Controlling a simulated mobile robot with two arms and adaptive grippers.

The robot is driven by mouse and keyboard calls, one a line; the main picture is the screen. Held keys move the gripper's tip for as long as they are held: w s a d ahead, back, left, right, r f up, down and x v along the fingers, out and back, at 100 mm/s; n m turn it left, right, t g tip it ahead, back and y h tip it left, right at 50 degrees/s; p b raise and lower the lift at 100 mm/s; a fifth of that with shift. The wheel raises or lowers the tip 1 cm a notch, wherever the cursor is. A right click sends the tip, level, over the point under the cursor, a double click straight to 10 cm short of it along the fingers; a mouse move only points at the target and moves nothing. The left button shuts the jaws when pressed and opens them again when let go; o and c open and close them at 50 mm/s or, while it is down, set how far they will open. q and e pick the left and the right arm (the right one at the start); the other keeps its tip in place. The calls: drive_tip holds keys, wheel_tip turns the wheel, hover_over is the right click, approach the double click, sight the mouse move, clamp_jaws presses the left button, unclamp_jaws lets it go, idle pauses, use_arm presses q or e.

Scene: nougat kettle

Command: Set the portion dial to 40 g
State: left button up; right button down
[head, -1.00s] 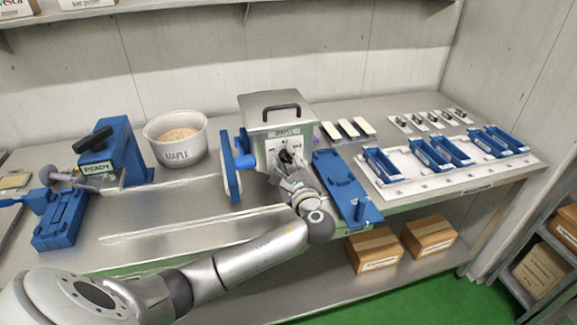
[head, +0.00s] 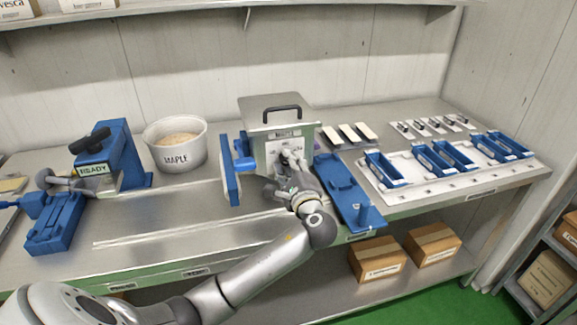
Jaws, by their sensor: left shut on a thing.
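The dial's marks are too small to read. My right gripper is not in view.
A white MAPLE tub (head: 178,150) stands left of the machine, and a blue READY station (head: 118,150) farther left. A blue tray (head: 343,188) sits close to the right of my wrist. A white board (head: 400,190) holds several blue moulds.

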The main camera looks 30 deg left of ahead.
use_arm(q)
drive_tip(key=o, duration=1)
drive_tip(key=v, duration=1.2)
